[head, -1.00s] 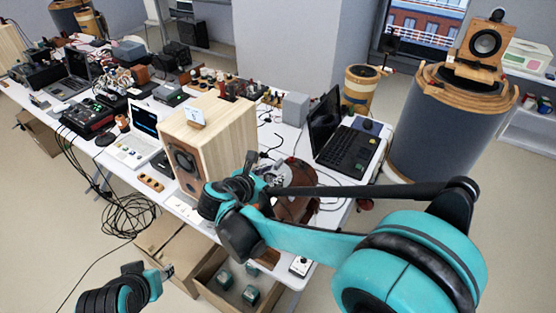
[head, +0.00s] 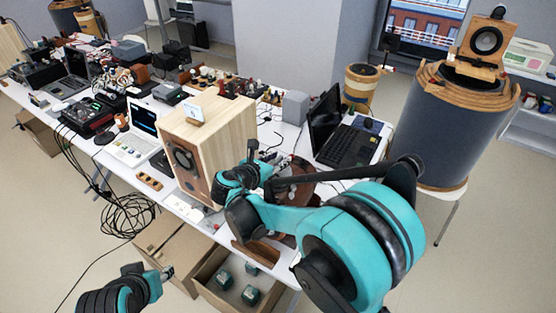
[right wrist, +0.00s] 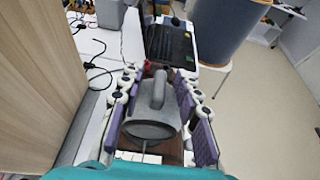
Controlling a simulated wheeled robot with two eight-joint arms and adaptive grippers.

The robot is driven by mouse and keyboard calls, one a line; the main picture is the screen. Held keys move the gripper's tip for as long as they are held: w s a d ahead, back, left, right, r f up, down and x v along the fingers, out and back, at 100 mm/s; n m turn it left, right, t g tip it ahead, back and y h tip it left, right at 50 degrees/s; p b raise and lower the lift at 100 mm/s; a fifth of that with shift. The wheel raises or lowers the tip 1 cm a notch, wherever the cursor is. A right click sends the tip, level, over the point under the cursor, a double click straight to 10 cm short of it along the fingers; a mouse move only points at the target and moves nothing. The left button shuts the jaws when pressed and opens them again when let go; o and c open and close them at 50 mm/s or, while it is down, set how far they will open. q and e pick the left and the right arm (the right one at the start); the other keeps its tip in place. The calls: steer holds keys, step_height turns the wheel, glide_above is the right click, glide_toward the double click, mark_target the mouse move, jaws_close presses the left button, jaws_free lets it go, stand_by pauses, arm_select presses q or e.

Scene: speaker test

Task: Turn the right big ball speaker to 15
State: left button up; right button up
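My right gripper (head: 280,168) is over the near right end of the white table, right of a big wooden box speaker. In the right wrist view its two purple-padded fingers (right wrist: 160,95) are apart. A grey rounded body with a raised loop-like top (right wrist: 152,122) lies between them in the picture; contact is not visible. I cannot tell whether it is the ball speaker or its dial, and no number is readable. A round brown thing (head: 300,190) shows behind my right arm, partly hidden. My left gripper (head: 167,272) is low at the left, off the table; its fingers are unclear.
The wooden box speaker (head: 232,125) stands close on the left of my right gripper. A black laptop (head: 345,135) is behind it. Cables and small devices crowd the table. Open boxes (head: 238,285) lie below the edge. A large grey drum (head: 445,130) stands at the right.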

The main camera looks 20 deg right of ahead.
steer(key=shift+c, duration=0.3)
jaws_close()
steer(key=shift+m+g+h, duration=1)
steer(key=shift+m+g, duration=0.5)
steer(key=shift+m, duration=0.1)
steer(key=shift+o, duration=0.3)
jaws_free()
steer(key=v, duration=1.2)
steer(key=shift+s, duration=0.1)
